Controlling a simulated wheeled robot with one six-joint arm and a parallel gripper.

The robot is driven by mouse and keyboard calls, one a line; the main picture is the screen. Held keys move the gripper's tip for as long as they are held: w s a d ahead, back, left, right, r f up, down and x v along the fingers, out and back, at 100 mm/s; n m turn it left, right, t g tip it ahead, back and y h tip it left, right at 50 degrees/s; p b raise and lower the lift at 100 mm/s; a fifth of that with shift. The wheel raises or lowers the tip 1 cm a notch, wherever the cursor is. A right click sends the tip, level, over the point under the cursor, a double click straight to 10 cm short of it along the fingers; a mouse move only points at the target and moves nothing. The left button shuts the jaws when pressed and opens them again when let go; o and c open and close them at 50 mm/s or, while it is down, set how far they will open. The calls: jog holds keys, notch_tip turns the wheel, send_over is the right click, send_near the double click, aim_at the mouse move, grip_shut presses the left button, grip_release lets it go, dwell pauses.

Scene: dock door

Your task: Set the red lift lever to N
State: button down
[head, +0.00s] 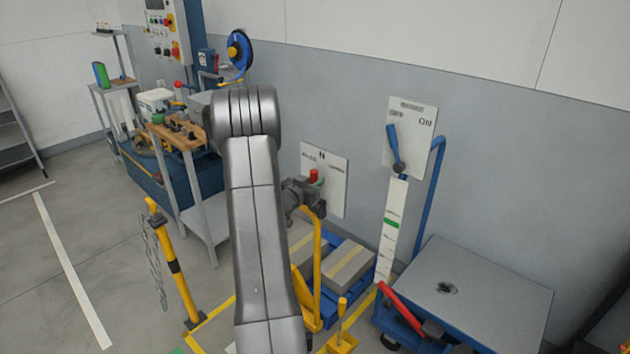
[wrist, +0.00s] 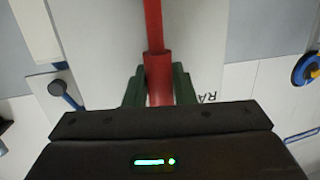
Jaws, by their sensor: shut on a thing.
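The red lift lever (head: 314,176) stands in front of a white plate (head: 337,188) on the wall, marked N at its top middle. My gripper (head: 311,186) is at the lever in the head view, and my arm covers part of the plate. In the wrist view the red lever (wrist: 154,75) runs down between the green fingers of my gripper (wrist: 159,88), which are shut on it. Part of a label reading "RA" shows beside the fingers. The exact angle of the lever against the N mark is hard to tell.
A blue lever (head: 393,148) on an ON plate (head: 424,140) is to the right. A lift table (head: 490,290) stands at the lower right. Boxes on a blue pallet (head: 350,268) and yellow rails (head: 176,265) are below. A workbench (head: 178,134) stands at the left.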

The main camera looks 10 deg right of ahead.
jog(key=c, duration=1.2)
grip_release()
jog(key=shift+c, duration=0.2)
jog(key=b+v, duration=0.2)
jog(key=v, duration=1.2)
jog(key=shift+w+d, duration=0.1)
